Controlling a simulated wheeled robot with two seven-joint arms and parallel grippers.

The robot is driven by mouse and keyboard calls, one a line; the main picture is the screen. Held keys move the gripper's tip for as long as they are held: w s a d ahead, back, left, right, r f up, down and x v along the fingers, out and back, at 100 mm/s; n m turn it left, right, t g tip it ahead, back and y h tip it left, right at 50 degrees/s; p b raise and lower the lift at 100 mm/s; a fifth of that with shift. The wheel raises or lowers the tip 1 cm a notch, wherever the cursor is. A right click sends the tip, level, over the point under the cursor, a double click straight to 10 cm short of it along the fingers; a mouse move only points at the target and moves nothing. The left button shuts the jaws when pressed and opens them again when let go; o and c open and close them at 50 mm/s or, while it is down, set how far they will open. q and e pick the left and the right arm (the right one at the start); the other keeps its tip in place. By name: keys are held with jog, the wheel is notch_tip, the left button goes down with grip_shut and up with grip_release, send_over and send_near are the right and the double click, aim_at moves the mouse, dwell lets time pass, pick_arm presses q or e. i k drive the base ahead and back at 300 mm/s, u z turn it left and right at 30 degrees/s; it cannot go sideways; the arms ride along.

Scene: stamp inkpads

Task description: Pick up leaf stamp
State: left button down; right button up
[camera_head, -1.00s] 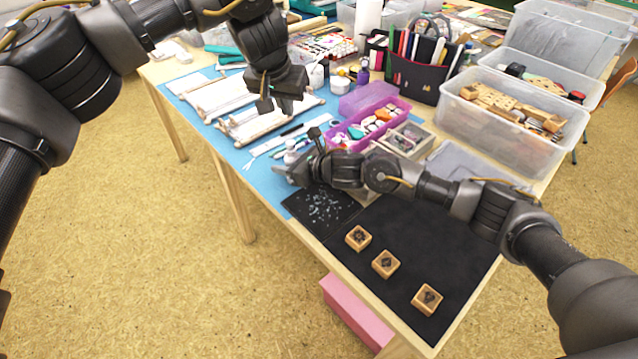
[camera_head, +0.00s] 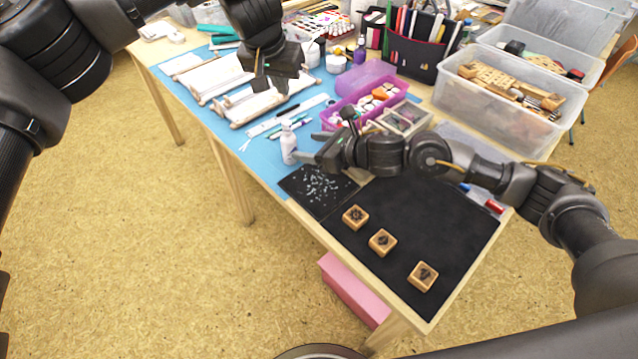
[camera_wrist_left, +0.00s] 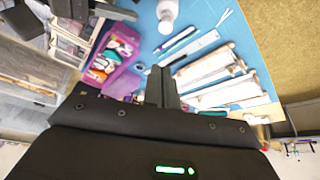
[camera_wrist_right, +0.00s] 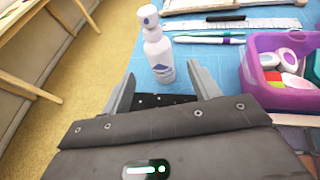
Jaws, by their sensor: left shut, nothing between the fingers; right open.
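Three small wooden stamps with dark designs on top stand in a row on the black mat (camera_head: 440,225): one at the back (camera_head: 355,217), one in the middle (camera_head: 382,242) and one at the front (camera_head: 422,276). The designs are too small to tell which is the leaf. My right gripper (camera_head: 312,158) is open and empty above the table, behind the stamps. In the right wrist view its spread fingers (camera_wrist_right: 163,88) point toward a white bottle (camera_wrist_right: 158,55). My left gripper (camera_head: 262,82) is shut and empty above the rolled papers; its closed fingers show in the left wrist view (camera_wrist_left: 162,88).
A small speckled black sheet (camera_head: 318,192) lies beside the mat. A purple box (camera_head: 340,118), a pen holder (camera_head: 415,65) and a clear bin of wooden pieces (camera_head: 500,110) crowd the back. A pink box (camera_head: 352,290) is below the table edge.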

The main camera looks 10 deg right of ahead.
aim_at(383, 242)
jog(key=k, duration=1.5)
